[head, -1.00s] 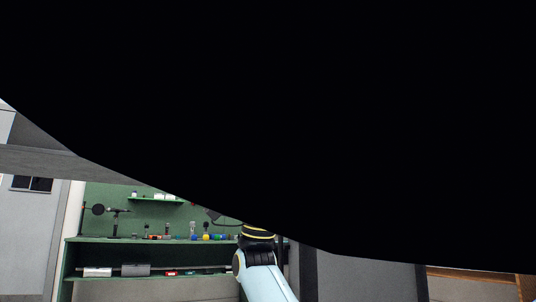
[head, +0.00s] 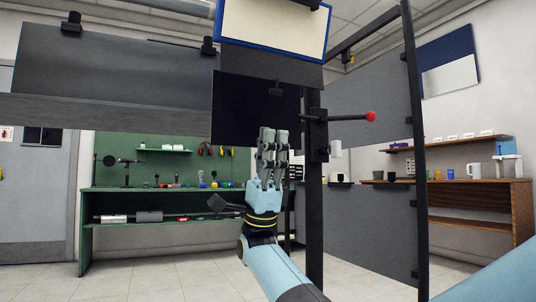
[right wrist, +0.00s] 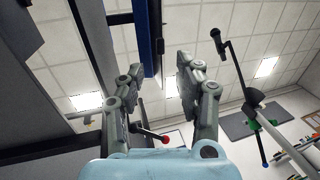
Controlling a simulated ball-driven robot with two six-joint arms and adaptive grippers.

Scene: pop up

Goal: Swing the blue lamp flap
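A cream panel with a blue rim (head: 276,54), which looks like the blue lamp flap, is at the top of the head view, its upper part cut off. A blue edge (right wrist: 142,30), likely of the same flap, shows in the right wrist view. My right gripper (head: 273,132) points up below the flap, in front of a black panel. In the right wrist view my right gripper (right wrist: 160,70) has its fingers spread with nothing between them. The blue edge lies beyond the fingertips, and I see no contact. My left gripper is not in view.
A black post and frame (head: 412,170) stand right of the gripper, with a red ball knob (head: 370,117) on a rod. A grey panel (head: 110,70) hangs on the left. A green workbench (head: 160,190) and a wooden shelf (head: 465,185) stand behind.

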